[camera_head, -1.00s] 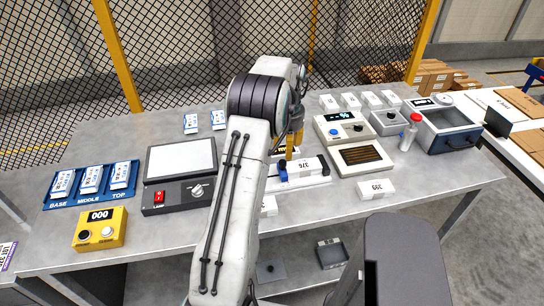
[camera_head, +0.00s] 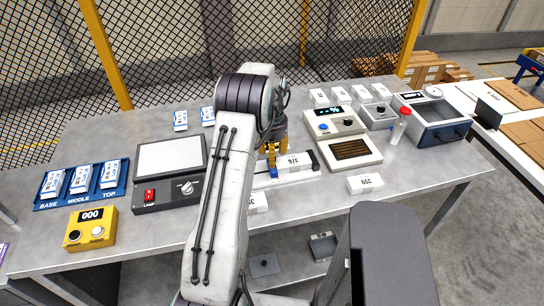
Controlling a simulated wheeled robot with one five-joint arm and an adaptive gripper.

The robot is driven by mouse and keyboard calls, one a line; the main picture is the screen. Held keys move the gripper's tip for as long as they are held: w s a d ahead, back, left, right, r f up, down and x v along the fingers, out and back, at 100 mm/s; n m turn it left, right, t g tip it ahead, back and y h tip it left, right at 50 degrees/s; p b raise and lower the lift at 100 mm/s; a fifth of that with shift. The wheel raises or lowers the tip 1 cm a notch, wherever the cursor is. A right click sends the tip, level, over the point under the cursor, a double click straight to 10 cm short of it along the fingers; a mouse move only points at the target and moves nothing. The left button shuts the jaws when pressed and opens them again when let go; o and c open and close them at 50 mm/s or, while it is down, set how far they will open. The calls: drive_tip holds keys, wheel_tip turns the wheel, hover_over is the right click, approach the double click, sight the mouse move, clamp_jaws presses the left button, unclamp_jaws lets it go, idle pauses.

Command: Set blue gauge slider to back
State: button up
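The gauge is a white low fixture with a dark-edged base (camera_head: 314,166) at the middle of the bench. Its blue slider (camera_head: 272,161) shows at the left side, close to a white box labelled 376 (camera_head: 294,162) on the fixture. My gripper (camera_head: 271,149), with yellow fingers, is low over the slider and hides part of it. I cannot tell whether the fingers touch or enclose the slider. My arm covers the left part of the fixture.
A lamp panel with red switch (camera_head: 150,195) is left of my arm, a yellow counter (camera_head: 90,228) at front left. A grey device (camera_head: 334,122) and a white box (camera_head: 364,183) are to the right.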

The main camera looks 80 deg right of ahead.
drive_tip(key=shift+f, duration=0.85)
drive_tip(key=shift+o, duration=0.3)
clamp_jaws()
